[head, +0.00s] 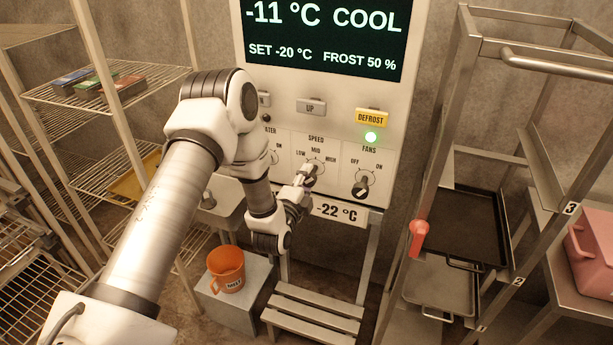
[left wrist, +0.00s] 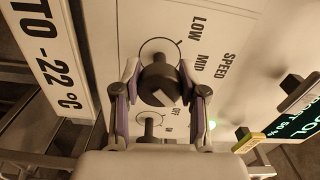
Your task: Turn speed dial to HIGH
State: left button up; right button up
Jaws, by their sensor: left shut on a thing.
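The speed dial (head: 308,182) is a dark knob on the control panel's lower part, marked LOW, MID and HIGH. My left gripper (head: 303,178) is at this dial and partly covers it. In the left wrist view, the dark speed dial (left wrist: 160,84) sits between the two fingers of the left gripper (left wrist: 160,92), which are shut on it. LOW and MID show beside it there; HIGH is hidden. I cannot tell for sure which mark the dial points to. My right gripper is not in view.
The fans dial (head: 362,183) is close to the right of the speed dial, below a green lamp (head: 371,137) and the yellow DEFROST button (head: 372,118). A metal rack with trays (head: 470,225) stands at right.

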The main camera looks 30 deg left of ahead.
pick_arm(q)
jog(key=shift+m, duration=0.6)
jog(key=o, duration=1.2)
jog(key=shift+c, duration=0.2)
jog(key=v, duration=1.2)
